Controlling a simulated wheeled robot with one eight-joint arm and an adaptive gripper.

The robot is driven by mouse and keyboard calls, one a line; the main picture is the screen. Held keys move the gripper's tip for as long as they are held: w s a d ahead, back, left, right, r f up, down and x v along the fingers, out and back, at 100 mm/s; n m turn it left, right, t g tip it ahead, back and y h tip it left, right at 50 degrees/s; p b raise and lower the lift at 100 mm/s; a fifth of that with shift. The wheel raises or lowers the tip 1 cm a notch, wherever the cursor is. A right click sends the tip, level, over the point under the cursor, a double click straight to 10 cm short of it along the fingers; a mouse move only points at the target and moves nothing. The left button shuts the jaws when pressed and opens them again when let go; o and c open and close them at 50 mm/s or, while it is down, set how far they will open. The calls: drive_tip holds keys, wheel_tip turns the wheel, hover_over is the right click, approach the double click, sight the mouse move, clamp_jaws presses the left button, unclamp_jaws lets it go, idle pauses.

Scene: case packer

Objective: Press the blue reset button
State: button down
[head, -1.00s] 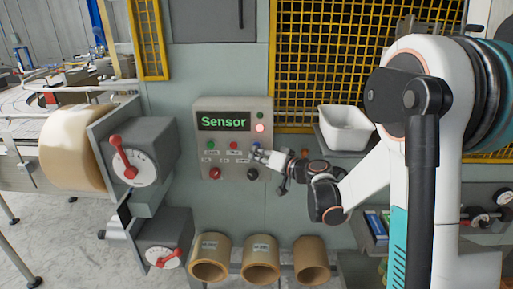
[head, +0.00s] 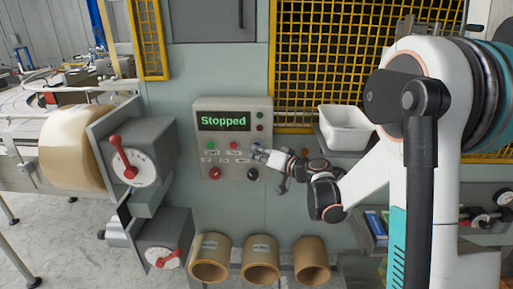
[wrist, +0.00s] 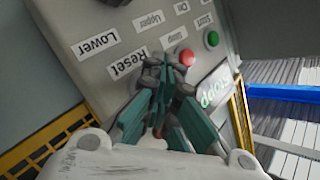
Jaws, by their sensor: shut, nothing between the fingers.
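The grey control panel (head: 205,152) is mounted on the machine wall, and its display (head: 224,121) reads "Stopped" in green. The blue reset button (head: 256,147) shows only as a small bluish patch by my fingertips. My gripper (head: 259,154) is shut and empty at the right of the panel's button row. In the wrist view my closed fingertips (wrist: 166,62) are beside the "Reset" label (wrist: 127,64) and hide the button there. I cannot tell whether they touch it.
Green (head: 211,143) and red (head: 234,145) buttons sit left of my gripper, with a red knob (head: 215,173) and black knob (head: 252,174) below. A white bin (head: 345,138) stands right. Cardboard rolls (head: 261,272) lie below the panel.

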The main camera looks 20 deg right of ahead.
drive_tip(key=shift+s+a, duration=0.25)
drive_tip(key=shift+s, duration=0.55)
drive_tip(key=s, duration=0.1)
drive_tip(key=s+a, duration=0.1)
drive_tip(key=s, duration=0.1)
drive_tip(key=s+b, duration=0.1)
drive_tip(key=shift+s+a, duration=0.25)
drive_tip(key=shift+s, duration=0.15)
idle(0.3)
